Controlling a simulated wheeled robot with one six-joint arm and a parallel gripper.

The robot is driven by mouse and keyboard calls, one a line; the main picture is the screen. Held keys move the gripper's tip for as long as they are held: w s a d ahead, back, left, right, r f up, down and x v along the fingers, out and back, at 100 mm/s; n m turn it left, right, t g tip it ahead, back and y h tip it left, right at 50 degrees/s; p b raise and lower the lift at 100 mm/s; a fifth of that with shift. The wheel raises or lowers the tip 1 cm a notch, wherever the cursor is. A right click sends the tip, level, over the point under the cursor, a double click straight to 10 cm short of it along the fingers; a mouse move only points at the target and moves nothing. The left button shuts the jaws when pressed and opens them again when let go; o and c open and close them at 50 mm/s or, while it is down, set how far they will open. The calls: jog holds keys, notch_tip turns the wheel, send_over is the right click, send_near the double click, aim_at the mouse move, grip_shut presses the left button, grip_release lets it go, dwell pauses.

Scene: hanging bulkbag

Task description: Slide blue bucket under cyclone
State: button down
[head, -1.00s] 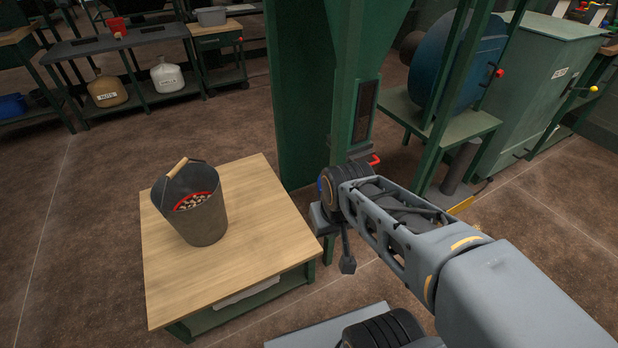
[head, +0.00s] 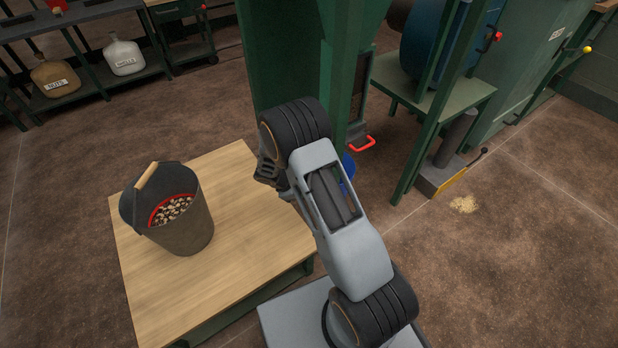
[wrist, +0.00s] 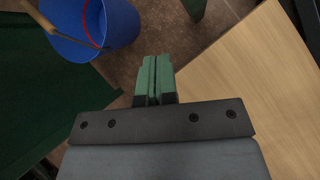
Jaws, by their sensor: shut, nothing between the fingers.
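The blue bucket (wrist: 105,22) stands at the top left of the wrist view, with a red band inside and a wooden-grip handle. In the head view only a sliver of the blue bucket (head: 347,172) shows behind my arm, at the foot of the green machine (head: 300,60). I cannot tell which part of that machine is the cyclone. My gripper (wrist: 152,80) is shut and empty, its green fingers together, beside the bucket and apart from it in the wrist view. In the head view my arm hides the fingers, near the table's right edge.
A grey bucket (head: 185,225) full of nuts stands on the wooden table (head: 240,200). The right floor is open.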

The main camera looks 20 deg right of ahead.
jog(key=w+f+n+t+h, duration=0.1)
jog(key=w+f+n+t, duration=0.4)
jog(key=w+f+n, duration=0.45)
jog(key=w+d+f+b, duration=0.2)
jog(key=w+d+b, duration=0.1)
jog(key=d, duration=0.2)
jog(key=w+d+f+n+b, duration=0.1)
jog(key=w+d+f+b, duration=0.1)
jog(key=w+d+b, duration=0.1)
jog(key=shift+w+d+f, duration=0.25)
jog(key=shift+w+d, duration=0.1)
jog(key=shift+d, duration=0.55)
